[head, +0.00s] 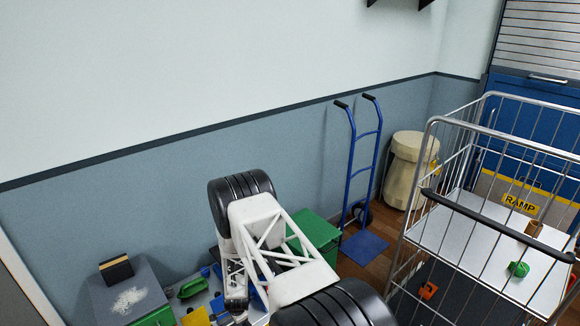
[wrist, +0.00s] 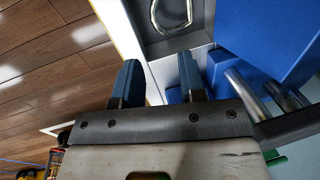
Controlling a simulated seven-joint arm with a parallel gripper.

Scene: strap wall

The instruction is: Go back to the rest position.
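My gripper (wrist: 158,64) shows in the wrist view with its two blue fingers apart and nothing visible between them. Behind the fingers are a white surface edge and a grey panel (wrist: 183,48) with a bright metal loop (wrist: 172,14). In the head view my white and black arm reaches down over a work surface at the bottom centre. My gripper cannot be made out clearly there.
A blue hand truck (head: 353,160) leans at the wall. A wire cage trolley (head: 430,145) fills the right, with a green object (head: 519,269) inside. A green box (head: 318,232) is behind my arm.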

